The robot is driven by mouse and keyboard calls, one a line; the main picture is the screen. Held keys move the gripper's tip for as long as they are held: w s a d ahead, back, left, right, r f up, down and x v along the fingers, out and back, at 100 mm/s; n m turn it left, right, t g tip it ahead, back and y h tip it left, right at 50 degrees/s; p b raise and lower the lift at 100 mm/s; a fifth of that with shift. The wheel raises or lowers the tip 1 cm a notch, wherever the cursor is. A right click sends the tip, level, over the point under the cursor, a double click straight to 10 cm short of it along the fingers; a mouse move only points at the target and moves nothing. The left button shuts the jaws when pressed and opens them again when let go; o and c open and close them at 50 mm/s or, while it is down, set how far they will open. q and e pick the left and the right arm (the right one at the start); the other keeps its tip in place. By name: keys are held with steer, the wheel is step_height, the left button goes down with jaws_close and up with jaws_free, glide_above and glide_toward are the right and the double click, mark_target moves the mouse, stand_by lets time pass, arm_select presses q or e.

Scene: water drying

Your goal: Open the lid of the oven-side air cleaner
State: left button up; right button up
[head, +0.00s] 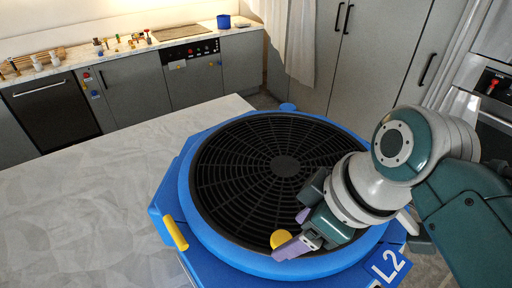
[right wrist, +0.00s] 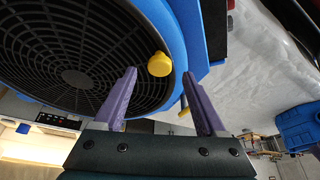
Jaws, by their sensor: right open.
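The air cleaner (head: 180,185) is a blue unit with a round lid (head: 240,165) of black grille in a blue rim. The lid lies flat on the body. A yellow knob (head: 281,239) stands at the grille's near edge; it also shows in the right wrist view (right wrist: 159,64). My right gripper (head: 288,236) is at the knob, with purple fingers spread. In the right wrist view, the knob appears between the fingertips (right wrist: 158,73), close to their level; contact cannot be told. My left gripper is out of view.
A yellow handle (head: 174,233) sits on the cleaner's left side, and an "L2" label (head: 388,264) at its near right. A pale bare table (head: 75,225) lies to the left. Counters with small items and a blue pot (head: 223,21) stand behind. An oven (head: 495,100) is at the right.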

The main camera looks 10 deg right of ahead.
mark_target(283, 240)
steer(key=shift+x, duration=1.6)
steer(key=shift+c, duration=0.3)
steer(key=shift+r, duration=0.1)
jaws_close()
